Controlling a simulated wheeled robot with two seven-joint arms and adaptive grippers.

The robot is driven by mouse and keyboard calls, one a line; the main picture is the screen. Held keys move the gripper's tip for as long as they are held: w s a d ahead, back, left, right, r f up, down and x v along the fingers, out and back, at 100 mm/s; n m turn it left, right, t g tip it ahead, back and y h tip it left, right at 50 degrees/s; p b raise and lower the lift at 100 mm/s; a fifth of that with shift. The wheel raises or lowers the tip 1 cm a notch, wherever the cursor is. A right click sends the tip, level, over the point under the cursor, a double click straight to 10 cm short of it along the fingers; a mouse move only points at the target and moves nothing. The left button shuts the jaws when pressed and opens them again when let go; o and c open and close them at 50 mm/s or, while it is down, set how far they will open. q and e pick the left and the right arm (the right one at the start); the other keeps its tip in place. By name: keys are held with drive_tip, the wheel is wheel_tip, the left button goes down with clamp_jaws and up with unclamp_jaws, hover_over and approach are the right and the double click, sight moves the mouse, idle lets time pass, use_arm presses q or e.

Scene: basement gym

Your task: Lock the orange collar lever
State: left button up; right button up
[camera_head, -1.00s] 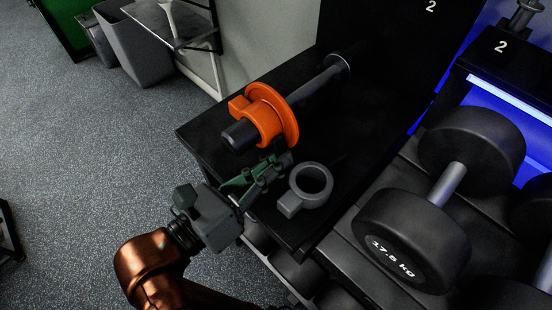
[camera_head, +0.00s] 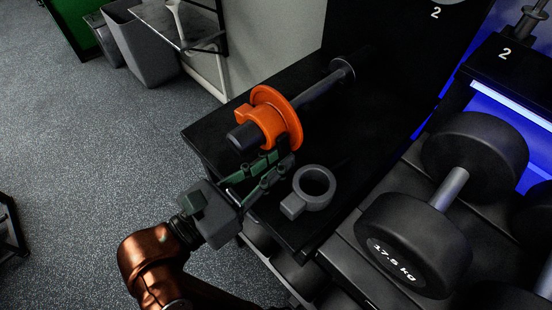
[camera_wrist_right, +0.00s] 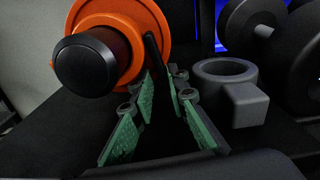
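The orange collar (camera_head: 265,112) is on a dark bar end that points toward the lower left; it also shows in the right wrist view (camera_wrist_right: 140,18). Its black lever (camera_wrist_right: 156,58) hangs from the collar's lower right side in the wrist view. My right gripper (camera_head: 278,160) is just below the collar in the head view. Its green-padded fingers (camera_wrist_right: 160,82) are apart, with the lever's lower end around the space between the tips. I cannot tell whether they touch it. In the head view the lever is hard to make out. My left gripper is not in view.
A grey collar (camera_head: 316,188) lies on the black shelf (camera_head: 340,140), close to the right of my right fingers. A large 17.5 kg dumbbell (camera_head: 455,185) rests on the rack to the right. A grey bin (camera_head: 145,50) stands at the upper left. The floor at left is open.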

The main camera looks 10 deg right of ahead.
sight(243, 188)
drive_tip(key=shift+v, duration=3.75)
drive_tip(key=shift+r, duration=0.1)
